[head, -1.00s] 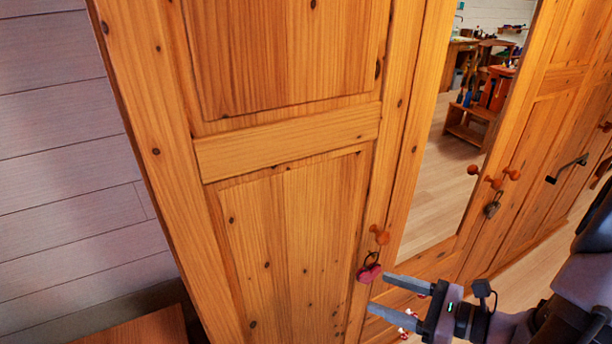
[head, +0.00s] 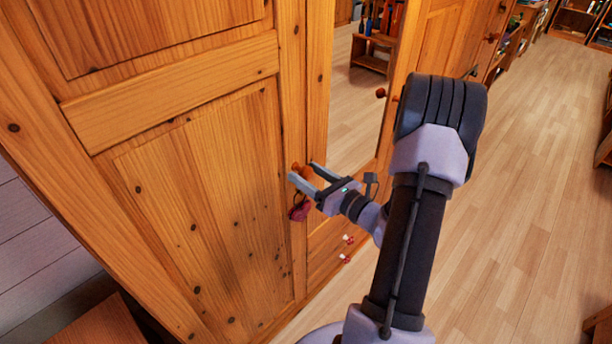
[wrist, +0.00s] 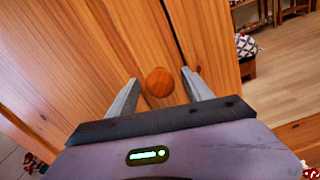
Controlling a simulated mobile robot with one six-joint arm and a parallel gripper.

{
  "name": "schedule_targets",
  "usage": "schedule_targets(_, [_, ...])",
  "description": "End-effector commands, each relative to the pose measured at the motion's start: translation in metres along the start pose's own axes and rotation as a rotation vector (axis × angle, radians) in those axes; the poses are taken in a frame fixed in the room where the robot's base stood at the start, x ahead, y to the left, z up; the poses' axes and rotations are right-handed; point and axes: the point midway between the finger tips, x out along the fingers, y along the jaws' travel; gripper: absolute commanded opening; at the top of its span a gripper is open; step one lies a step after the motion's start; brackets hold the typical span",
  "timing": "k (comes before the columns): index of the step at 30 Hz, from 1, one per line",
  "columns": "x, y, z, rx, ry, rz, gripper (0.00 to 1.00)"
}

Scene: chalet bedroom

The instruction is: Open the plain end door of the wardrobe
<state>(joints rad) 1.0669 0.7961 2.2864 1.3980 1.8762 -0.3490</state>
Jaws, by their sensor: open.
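The plain end door (head: 205,190) of the wardrobe is a knotty pine panel at the left in the head view, standing shut. Its round wooden knob (head: 307,172) is near its right edge. A dark red heart-shaped tag (head: 299,209) hangs below the knob, partly behind my gripper. My gripper (head: 302,172) is open at the knob. In the wrist view the knob (wrist: 159,82) lies between the two spread fingers (wrist: 160,76), with a gap on each side. Whether the fingers reach past the knob is hard to tell.
The mirror door (head: 353,110) stands just right of the plain door, with more knobs (head: 381,93) beyond. Small red-and-white things (head: 347,240) show low by the mirror door. A wooden piece (head: 100,325) sits at lower left. The plank floor (head: 510,170) at right is largely clear.

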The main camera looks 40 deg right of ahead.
Motion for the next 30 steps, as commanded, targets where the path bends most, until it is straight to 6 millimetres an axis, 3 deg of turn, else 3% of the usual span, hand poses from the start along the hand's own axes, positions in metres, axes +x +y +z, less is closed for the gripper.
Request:
schedule_targets(10, [0.0069, 0.0003, 0.0005, 0.001, 0.0, 0.0, 0.59])
schedule_targets(19, [0.0067, 0.0004, 0.0003, 0.001, 0.0, 0.001, 0.02])
schedule_targets(30, [0.0027, -0.0015, 0.0003, 0.001, 0.0, -0.004, 0.0])
